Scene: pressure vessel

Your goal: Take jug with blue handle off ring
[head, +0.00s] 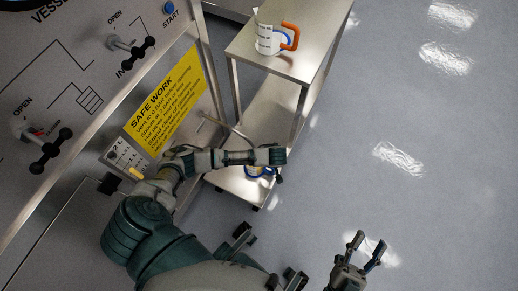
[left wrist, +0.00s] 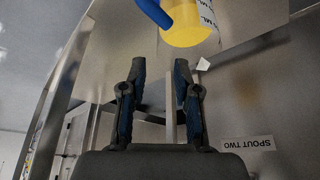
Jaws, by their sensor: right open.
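The jug with the blue handle (left wrist: 152,12) shows in the left wrist view at the top edge, cut off, with a yellow part and printed marks. In the head view, a little of its blue and yellow (head: 257,172) shows just below my left gripper (head: 273,156), over the lower shelf; the rest is hidden. In the left wrist view, my left gripper (left wrist: 160,80) has its fingers apart with nothing between them, and the jug is beyond the fingertips. I cannot make out a ring under the jug. My right gripper (head: 367,250) is open and empty above the floor.
A metal trolley (head: 305,55) stands beside the vessel panel (head: 65,80). A white jug with an orange handle (head: 268,38) stands on its top shelf, with some blue beside it. A "SPOUT TWO" label (left wrist: 247,143) shows upside down. The floor at right is clear.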

